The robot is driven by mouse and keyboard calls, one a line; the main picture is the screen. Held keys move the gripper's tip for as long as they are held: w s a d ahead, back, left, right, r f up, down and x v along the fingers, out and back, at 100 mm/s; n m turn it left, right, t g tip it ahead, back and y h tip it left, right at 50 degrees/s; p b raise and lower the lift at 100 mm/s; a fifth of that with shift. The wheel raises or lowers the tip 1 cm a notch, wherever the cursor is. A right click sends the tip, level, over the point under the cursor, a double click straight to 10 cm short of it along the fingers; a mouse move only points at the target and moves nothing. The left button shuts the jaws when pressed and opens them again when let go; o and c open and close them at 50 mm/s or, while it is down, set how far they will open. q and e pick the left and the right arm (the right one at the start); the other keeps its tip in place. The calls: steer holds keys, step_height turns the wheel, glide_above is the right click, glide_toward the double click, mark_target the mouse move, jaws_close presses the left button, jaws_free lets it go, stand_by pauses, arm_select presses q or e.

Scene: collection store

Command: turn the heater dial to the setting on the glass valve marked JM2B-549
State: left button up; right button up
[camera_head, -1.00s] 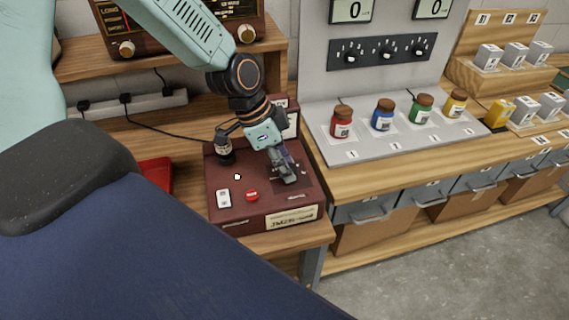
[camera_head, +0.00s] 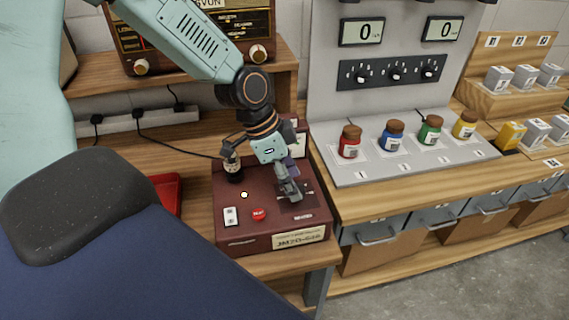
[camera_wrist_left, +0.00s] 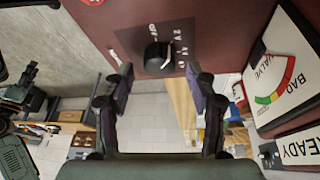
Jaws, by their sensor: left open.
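The heater dial (camera_wrist_left: 157,55) is a black knob with a white pointer mark on a dark numbered plate, on the dark red tester box (camera_head: 228,190). My left gripper (camera_head: 290,193) is over the right part of this box and hides the dial in the head view. In the left wrist view the left gripper (camera_wrist_left: 159,78) is open, its fingers on either side of the dial with nothing between them; contact is not clear. A dark glass valve (camera_head: 233,168) stands upright at the box's back left. The box's front label (camera_head: 299,238) starts with JM2; the rest is blurred. My right gripper is out of view.
The box also carries a red button (camera_head: 259,214), a white switch (camera_head: 231,216) and a BAD/READY meter (camera_wrist_left: 285,75). A red tray (camera_head: 167,192) lies to the left. Several coloured jars, such as the red one (camera_head: 349,142), stand right on a grey panel.

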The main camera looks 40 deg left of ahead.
arm_select(q)
steer(key=v, duration=0.5)
steer(key=shift+a+r, duration=0.1)
steer(key=shift+s+a+r, duration=0.1)
steer(key=shift+r, duration=0.3)
steer(key=shift+s, duration=0.1)
